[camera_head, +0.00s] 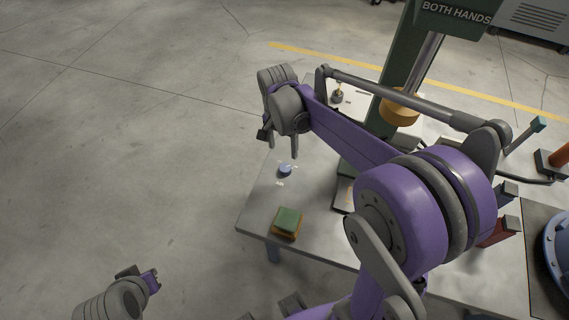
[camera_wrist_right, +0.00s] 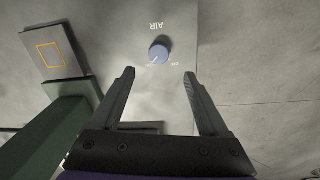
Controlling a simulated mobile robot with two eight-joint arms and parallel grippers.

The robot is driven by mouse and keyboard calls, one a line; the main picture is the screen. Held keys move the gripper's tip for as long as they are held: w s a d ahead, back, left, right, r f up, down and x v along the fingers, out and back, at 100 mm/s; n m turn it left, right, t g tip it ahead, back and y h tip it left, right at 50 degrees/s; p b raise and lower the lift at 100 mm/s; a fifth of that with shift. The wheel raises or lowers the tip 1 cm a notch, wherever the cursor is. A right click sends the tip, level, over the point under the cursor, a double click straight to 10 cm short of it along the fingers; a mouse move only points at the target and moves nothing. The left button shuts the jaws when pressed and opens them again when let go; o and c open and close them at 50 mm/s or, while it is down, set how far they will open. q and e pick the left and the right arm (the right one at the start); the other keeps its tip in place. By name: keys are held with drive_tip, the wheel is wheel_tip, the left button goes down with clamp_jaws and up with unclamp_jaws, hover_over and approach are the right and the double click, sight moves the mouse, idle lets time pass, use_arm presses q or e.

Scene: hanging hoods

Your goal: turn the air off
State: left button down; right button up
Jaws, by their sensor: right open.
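The air knob (camera_head: 285,170) is a small round blue-violet dial on the left side of the grey table. In the right wrist view the knob (camera_wrist_right: 159,50) has a pale pointer line toward its lower left. An upside-down AIR label (camera_wrist_right: 156,26) is on the panel, and two small marks by the knob are too small to read surely. My right gripper (camera_head: 281,142) is open and empty above the knob, apart from it. Its fingers (camera_wrist_right: 160,73) frame the space below the knob in the wrist view. My left gripper (camera_head: 150,281) is at the lower left, its jaws unclear.
A green and orange block stack (camera_head: 287,222) lies at the table's (camera_head: 256,215) front left. A green press column (camera_head: 398,62) with a BOTH HANDS sign (camera_head: 456,13) rises behind my right arm. A yellow cylinder (camera_head: 399,109) hangs from it. Open floor lies left.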

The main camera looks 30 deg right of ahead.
sight(285, 167)
drive_tip(key=f, duration=0.9)
drive_tip(key=shift+s+d+b, duration=0.15)
drive_tip(key=shift+s+b, duration=0.15)
drive_tip(key=shift+s, duration=0.05)
drive_tip(key=shift+c, duration=0.2)
clamp_jaws()
